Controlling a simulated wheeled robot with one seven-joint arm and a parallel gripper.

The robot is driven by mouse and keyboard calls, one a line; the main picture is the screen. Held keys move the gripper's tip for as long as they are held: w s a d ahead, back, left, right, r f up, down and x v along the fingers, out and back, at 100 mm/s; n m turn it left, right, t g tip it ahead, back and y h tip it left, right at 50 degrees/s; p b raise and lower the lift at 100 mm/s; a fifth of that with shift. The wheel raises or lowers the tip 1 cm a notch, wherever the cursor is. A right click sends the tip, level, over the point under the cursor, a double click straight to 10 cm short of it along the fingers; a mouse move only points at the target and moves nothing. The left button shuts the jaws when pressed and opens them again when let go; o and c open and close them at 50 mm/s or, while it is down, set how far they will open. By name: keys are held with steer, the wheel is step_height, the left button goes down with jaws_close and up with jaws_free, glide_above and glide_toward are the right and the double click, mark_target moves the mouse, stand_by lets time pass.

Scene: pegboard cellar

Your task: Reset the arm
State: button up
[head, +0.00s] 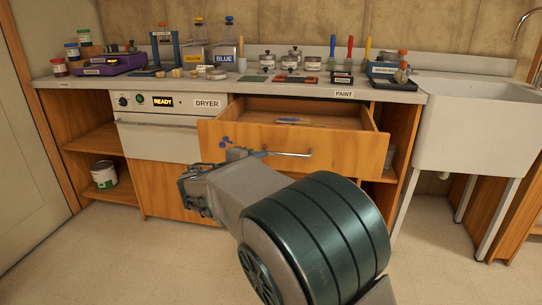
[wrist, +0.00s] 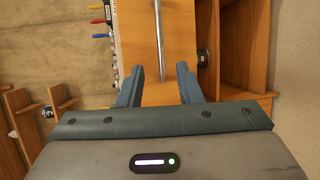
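My gripper (head: 240,153) is in front of the open drawer (head: 340,148), near the left end of its metal handle (head: 290,154). My own arm hides much of it in the head view. In the wrist view my gripper (wrist: 160,80) is open, its two blue-grey fingers well apart. Nothing is held between the fingers. The handle (wrist: 161,35) runs up the wrist picture, beyond and between the fingertips, against the wooden drawer front. I cannot tell how far the fingertips are from the handle.
The dryer (head: 158,100) reads READY at left. Bottles, jars and brushes crowd the counter. A sink (head: 472,120) stands at right. A paint can (head: 104,175) sits on the lower left shelf.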

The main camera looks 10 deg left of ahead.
steer(key=shift+v, duration=0.75)
steer(key=shift+d, duration=0.1)
steer(key=s+d+r+m+g+p, duration=0.25)
steer(key=d+p, duration=0.25)
steer(key=d, duration=0.3)
steer(key=s+d+r+m+g+p, duration=0.2)
steer(key=s+d+r+g+p, duration=0.15)
steer(key=d+p, duration=0.3)
steer(key=s+d+r+m+g+p, duration=0.2)
steer(key=s+d+r+g+p, duration=0.15)
steer(key=d, duration=0.45)
steer(key=s+d+r+m+g+y+p, duration=0.1)
steer(key=s+d+r+m+y+p, duration=0.2)
steer(key=s+r+p, duration=0.3)
steer(key=s+d+r+m+g+y+p, duration=0.1)
steer(key=s+d+r+m+y+p, duration=0.2)
steer(key=s+r+p, duration=0.4)
steer(key=s+m+p, duration=0.1)
steer(key=s+p, duration=0.5)
steer(key=shift+d+r+m+y, duration=0.2)
steer(key=shift+m+y, duration=0.1)
steer(key=shift+m, duration=0.05)
steer(key=shift+s, duration=0.1)
